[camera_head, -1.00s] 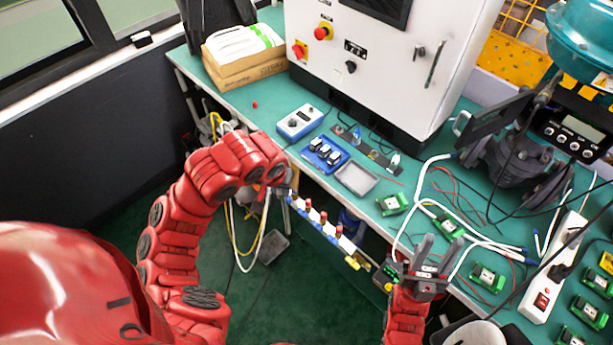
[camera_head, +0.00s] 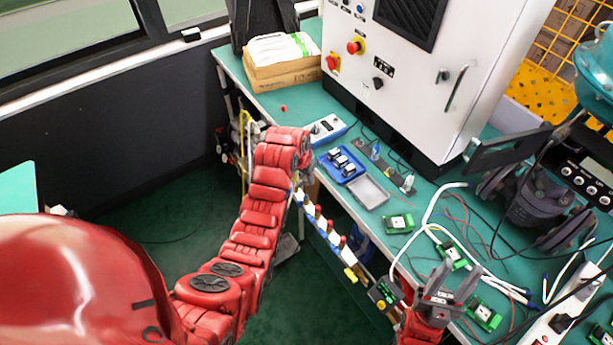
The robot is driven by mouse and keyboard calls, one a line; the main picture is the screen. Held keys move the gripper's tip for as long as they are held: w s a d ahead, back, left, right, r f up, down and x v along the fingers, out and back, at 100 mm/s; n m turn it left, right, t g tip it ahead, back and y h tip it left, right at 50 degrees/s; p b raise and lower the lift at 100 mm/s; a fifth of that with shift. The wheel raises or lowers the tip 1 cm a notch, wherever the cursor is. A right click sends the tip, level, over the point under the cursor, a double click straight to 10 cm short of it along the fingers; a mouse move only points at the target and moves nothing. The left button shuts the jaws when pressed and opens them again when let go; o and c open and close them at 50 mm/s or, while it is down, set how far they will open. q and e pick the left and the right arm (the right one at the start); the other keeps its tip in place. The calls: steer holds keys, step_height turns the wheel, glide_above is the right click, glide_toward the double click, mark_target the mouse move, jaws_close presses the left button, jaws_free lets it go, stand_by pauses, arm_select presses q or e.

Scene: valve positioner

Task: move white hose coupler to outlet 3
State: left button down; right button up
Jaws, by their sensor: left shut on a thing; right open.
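A white manifold strip (camera_head: 337,241) with several red-topped outlets runs along the bench's front edge. The outlet numbers are too small to read. My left arm reaches in from the left to the strip's far end. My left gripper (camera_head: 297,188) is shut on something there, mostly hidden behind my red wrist. I cannot make out the white hose coupler or whether it touches an outlet. My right gripper (camera_head: 455,279) is open and empty, its fingers pointing up over the bench's front edge, close to a green circuit board (camera_head: 450,256).
A blue tray (camera_head: 340,165) with small dark parts and an empty grey tray (camera_head: 369,191) lie on the green bench. A white cabinet (camera_head: 425,75) stands behind. White hoses (camera_head: 432,205) and a power strip (camera_head: 557,320) lie at the right.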

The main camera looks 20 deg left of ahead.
arm_select(q)
steer(key=b, duration=0.2)
glide_above(306, 197)
steer(key=shift+s+x, duration=0.2)
steer(key=shift+x, duration=1.2)
steer(key=shift+s+x, duration=0.2)
steer(key=shift+x, duration=1.15)
steer(key=shift+a+f, duration=0.15)
steer(key=shift+a, duration=0.05)
steer(key=shift+s, duration=0.1)
steer(key=shift+f+b, duration=0.2)
steer(key=shift+b, duration=0.1)
steer(key=shift+f+b, duration=0.4)
steer(key=shift+f, duration=0.25)
steer(key=c, duration=0.7)
jaws_free()
steer(key=shift+o, duration=0.2)
steer(key=shift+r, duration=0.15)
